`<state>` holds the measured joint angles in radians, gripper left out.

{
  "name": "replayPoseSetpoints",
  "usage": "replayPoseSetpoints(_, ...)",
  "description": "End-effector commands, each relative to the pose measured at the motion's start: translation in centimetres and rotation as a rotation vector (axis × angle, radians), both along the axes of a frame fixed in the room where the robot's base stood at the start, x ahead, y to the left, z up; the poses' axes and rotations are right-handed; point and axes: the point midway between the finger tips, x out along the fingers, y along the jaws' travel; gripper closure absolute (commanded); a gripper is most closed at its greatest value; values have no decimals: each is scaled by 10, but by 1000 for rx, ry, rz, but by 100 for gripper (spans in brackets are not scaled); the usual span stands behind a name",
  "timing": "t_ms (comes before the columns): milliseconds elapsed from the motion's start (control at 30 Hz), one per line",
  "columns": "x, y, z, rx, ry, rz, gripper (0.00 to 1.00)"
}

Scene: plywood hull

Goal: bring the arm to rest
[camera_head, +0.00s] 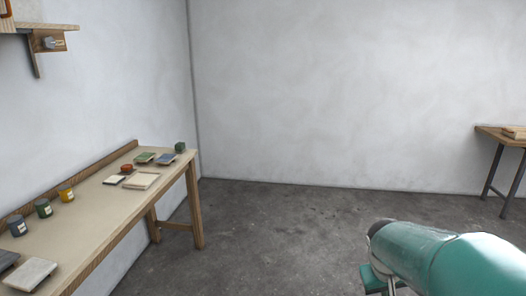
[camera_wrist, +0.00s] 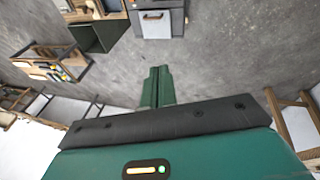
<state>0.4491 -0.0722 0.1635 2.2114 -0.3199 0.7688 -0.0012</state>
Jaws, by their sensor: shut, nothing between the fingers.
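My gripper (camera_wrist: 158,88) shows in the wrist view as two green fingers closed together, with nothing between them. It points out over open grey floor and touches nothing. In the head view, a teal part of my arm (camera_head: 440,258) reaches in at the lower right; the fingers cannot be made out there.
A long wooden table (camera_head: 110,210) with cups, trays and small blocks stands along the left wall. A wall shelf (camera_head: 40,28) hangs above it. Another table (camera_head: 495,140) stands at the far right. The floor (camera_head: 270,235) between is clear. The wrist view shows a dark green bin (camera_wrist: 98,37).

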Motion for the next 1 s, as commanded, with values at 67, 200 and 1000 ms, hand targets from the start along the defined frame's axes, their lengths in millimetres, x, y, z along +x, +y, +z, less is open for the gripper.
replayPoseSetpoints(67, -12, 26, 21, 8, -46, 17, 100)
replayPoseSetpoints(200, -37, 67, 48, 46, -117, 40, 100)
replayPoseSetpoints(1000, -125, 162, 85, 263, -299, 147, 100)
